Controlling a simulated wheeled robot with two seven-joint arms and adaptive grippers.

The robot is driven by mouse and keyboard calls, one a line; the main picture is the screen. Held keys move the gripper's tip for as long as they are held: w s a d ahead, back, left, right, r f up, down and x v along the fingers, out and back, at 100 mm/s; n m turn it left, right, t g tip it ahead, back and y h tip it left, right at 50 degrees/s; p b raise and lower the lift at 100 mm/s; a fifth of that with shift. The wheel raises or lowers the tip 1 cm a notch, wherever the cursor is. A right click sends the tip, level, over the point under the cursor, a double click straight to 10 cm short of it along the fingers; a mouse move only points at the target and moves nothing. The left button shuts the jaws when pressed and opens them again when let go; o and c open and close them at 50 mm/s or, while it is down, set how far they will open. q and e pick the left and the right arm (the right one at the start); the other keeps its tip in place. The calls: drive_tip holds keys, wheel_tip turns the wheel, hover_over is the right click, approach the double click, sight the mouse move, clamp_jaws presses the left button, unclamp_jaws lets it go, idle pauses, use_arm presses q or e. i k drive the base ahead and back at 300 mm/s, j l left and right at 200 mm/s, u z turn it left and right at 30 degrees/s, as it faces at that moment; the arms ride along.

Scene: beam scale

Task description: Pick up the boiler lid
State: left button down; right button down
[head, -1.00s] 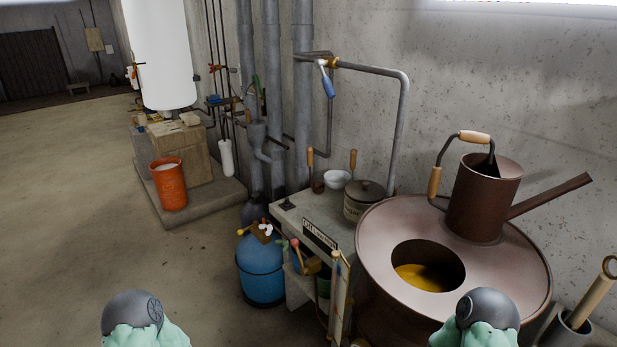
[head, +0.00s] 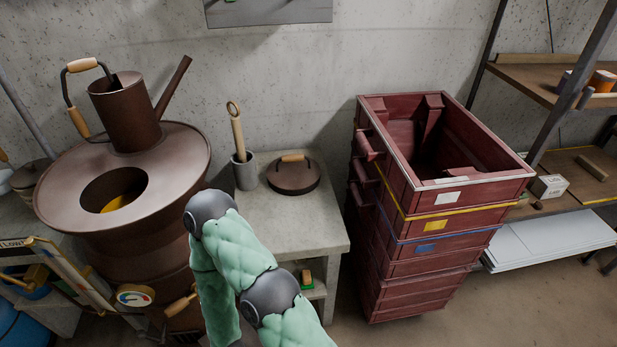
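The boiler lid (head: 293,180) is a round, dark brown disc with a wooden handle on top. It lies flat on a grey concrete table (head: 300,228) in the middle of the head view. The boiler (head: 170,165) stands to the left of the table, brown, with a round hole in its top and yellowish contents inside. Padded green links of my own arm show at the lower middle, in front of the boiler's right side and the table's left part. I see no fingers of either gripper in this view.
A grey pot (head: 246,173) with a wooden-handled tool stands left of the lid. A stack of dark red crates (head: 440,250) rises right of the table. The tabletop in front of the lid is clear. Shelves (head: 560,90) stand at the far right.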

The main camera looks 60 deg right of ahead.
sight(292, 172)
drive_tip(key=k+z, duration=0.15)
drive_tip(key=z, duration=1.25)
drive_tip(key=j+z, duration=0.4)
drive_tip(key=k+j+z, duration=0.1)
drive_tip(key=j+z, duration=0.35)
drive_tip(key=i+l+u, duration=0.15)
drive_tip(key=l+u, duration=0.2)
drive_tip(key=l, duration=0.25)
drive_tip(key=l+u, duration=0.35)
drive_tip(key=l, duration=0.25)
drive_tip(key=i, duration=0.05)
